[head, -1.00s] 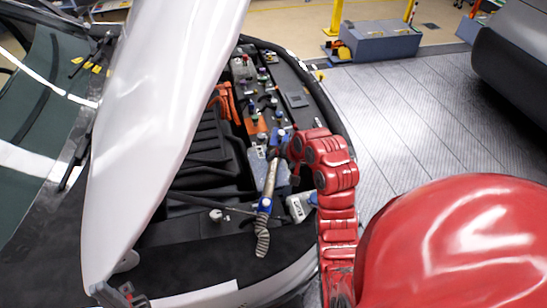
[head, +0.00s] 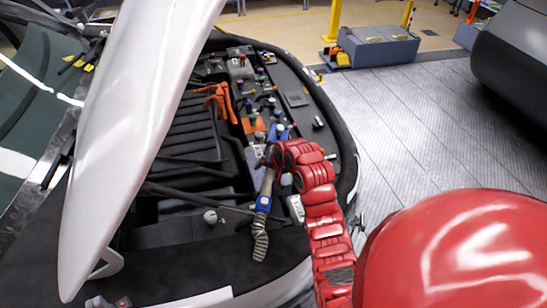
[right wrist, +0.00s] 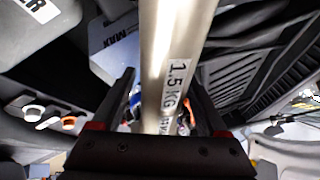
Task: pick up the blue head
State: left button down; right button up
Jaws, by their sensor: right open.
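A slim tool with a pale metal tube (head: 267,182) lies in the open engine bay. A blue part (head: 263,203) sits at its lower end, above a ribbed grey hose (head: 260,240). More blue (head: 280,132) shows near its upper end; I cannot tell which is the blue head. My red right arm reaches in from the lower right and hides its gripper in the head view. In the right wrist view my right gripper (right wrist: 153,112) is open, with the tube, labelled 1.5 KG, running between its fingers. What looks like my left gripper (head: 108,302) is cut off at the bottom edge.
The raised white hood (head: 140,130) stands left of the bay. Orange cables (head: 218,102), small coloured caps and a white-labelled container (head: 296,208) are close around the tool. A grey box (head: 378,50) stands on the floor behind.

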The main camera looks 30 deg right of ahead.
jog(key=shift+r, duration=0.15)
jog(key=c, duration=0.3)
grip_shut()
dwell(1.0)
